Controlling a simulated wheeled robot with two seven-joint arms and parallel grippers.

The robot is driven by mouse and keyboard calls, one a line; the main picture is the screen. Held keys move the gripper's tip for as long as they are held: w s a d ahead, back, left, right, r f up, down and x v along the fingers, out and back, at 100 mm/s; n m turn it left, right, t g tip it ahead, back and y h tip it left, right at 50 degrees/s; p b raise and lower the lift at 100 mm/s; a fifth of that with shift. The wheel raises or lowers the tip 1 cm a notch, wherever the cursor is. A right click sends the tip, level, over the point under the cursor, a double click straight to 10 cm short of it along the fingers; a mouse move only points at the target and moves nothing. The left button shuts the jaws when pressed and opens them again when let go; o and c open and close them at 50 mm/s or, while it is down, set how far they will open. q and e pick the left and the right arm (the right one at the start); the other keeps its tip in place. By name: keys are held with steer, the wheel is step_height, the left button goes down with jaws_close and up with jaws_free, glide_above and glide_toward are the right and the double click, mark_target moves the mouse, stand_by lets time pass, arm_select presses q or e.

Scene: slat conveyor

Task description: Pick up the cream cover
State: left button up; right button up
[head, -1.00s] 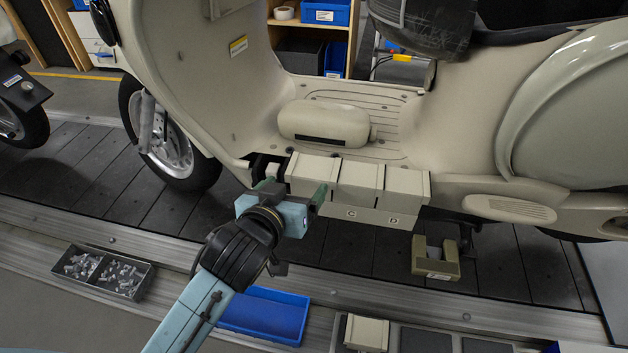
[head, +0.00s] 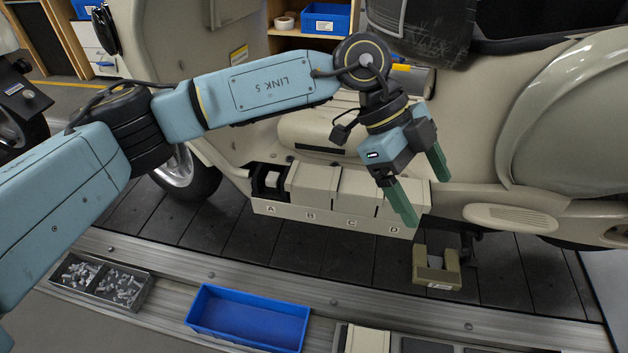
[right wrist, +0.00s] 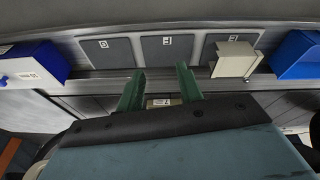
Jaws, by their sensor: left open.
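Cream block-shaped covers sit side by side over the slots marked B (head: 312,183), C (head: 356,190) and D (head: 420,197) of the cream box (head: 300,215) on the scooter. The slot marked A (head: 268,180) is open and dark. A separate cream cover (head: 367,341) stands at the bottom edge of the head view; a cream cover (right wrist: 236,59) also shows at the upper right in the right wrist view. My left gripper (head: 424,192) is open, its green fingers at cover D; contact is unclear. My right gripper (right wrist: 160,88) is open, with no cover between its fingers.
A cream scooter (head: 470,200) stands on the dark slat conveyor (head: 150,215). A cream bracket (head: 437,268) sits below the box. An empty blue tray (head: 248,318) and a dark tray of small parts (head: 100,278) lie in front. Dark pads (right wrist: 168,52) line the right wrist view's shelf.

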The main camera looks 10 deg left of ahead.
arm_select(q)
steer(key=w+a+r+n+t+y, duration=0.1)
steer(key=w+a+n+t+y, duration=0.15)
steer(key=w+a+y, duration=0.55)
steer(key=n+b, duration=0.2)
steer(key=n, duration=0.1)
glide_above(314, 175)
steer(key=shift+t+y, duration=0.35)
steer(key=shift+y, duration=0.05)
steer(key=f, duration=0.2)
steer(key=s+f, duration=0.1)
steer(key=f, duration=0.1)
steer(key=shift+d, duration=0.4)
steer(key=shift+w+f, duration=0.1)
steer(key=shift+f, duration=0.5)
steer(key=shift+w+a+f+b, duration=0.1)
steer(key=shift+w+f+b, duration=0.15)
steer(key=shift+f+b, duration=0.65)
step_height(314, 175, down, 2)
steer(key=shift+w+a+f, duration=0.1)
steer(key=shift+a+f, duration=0.05)
steer(key=shift+f, duration=0.3)
steer(key=c, duration=1.2)
arm_select(e)
steer(key=w+a+r+t+y, duration=0.1)
steer(key=w+a+r+t, duration=0.2)
steer(key=r, duration=0.4)
steer(key=shift+w+a+r+t, duration=0.35)
steer(key=shift+w+t, duration=0.15)
steer(key=shift+w, duration=0.1)
